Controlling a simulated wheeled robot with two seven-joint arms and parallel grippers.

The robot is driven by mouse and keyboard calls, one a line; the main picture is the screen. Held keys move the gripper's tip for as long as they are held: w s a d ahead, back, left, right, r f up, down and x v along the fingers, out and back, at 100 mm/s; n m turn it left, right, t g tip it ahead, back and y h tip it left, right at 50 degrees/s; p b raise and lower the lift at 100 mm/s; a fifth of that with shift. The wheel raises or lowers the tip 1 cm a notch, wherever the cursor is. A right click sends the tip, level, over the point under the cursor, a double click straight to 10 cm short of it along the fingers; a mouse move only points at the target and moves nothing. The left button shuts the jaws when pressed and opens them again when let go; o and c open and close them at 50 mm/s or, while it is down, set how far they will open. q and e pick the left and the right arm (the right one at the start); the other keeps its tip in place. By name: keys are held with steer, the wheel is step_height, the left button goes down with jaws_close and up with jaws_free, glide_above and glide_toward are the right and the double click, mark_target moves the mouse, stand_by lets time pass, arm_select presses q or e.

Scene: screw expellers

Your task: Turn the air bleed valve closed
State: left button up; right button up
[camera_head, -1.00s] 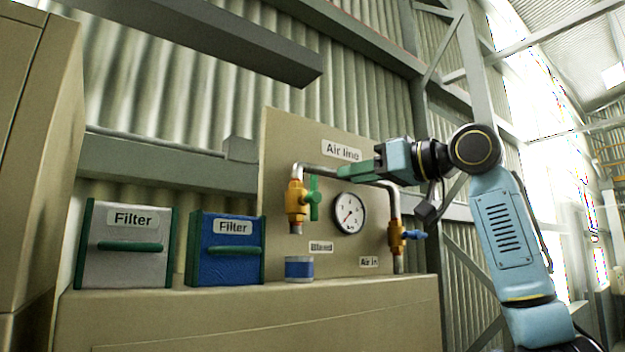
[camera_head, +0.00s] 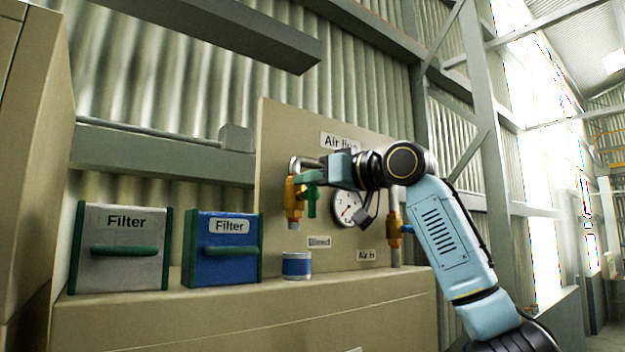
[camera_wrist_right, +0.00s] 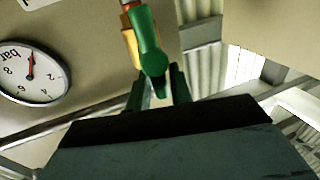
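The air bleed valve (camera_head: 293,200) is a brass body on the pipe at the left of the panel, above the "Bleed" label. Its green handle (camera_head: 312,205) stands roughly upright, along the pipe. My right gripper (camera_head: 305,177) is at the handle's upper part in the head view. In the right wrist view, the green handle (camera_wrist_right: 148,42) reaches down toward my right gripper (camera_wrist_right: 160,88). A gap shows between the fingers, which lie at either side of the handle's rounded end; contact cannot be told. My left gripper is not in view.
A pressure gauge (camera_head: 345,208) sits right of the valve, partly behind my arm. A second brass valve (camera_head: 394,224) with a blue handle is further right. A blue-banded cup (camera_head: 296,265) stands below the bleed valve. Grey (camera_head: 122,275) and blue (camera_head: 222,263) filter boxes stand left.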

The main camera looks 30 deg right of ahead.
jaws_close()
steer(key=shift+m, duration=0.3)
steer(key=shift+w+d+f+m+t+h+b, duration=0.1)
steer(key=shift+d+f+m+t+h+b, duration=0.85)
steer(key=shift+m, duration=2.4)
steer(key=shift+s+a+m+t+h+b, duration=0.1)
steer(key=shift+m+t+h+b, duration=0.3)
steer(key=shift+m+b, duration=2.1)
steer(key=shift+w+d+f+m+t+h+b, duration=0.1)
steer(key=shift+d+f+m+t+h+b, duration=0.45)
steer(key=shift+m, duration=3.7)
steer(key=shift+h, duration=0.3)
steer(key=shift+o, duration=1.5)
jaws_free()
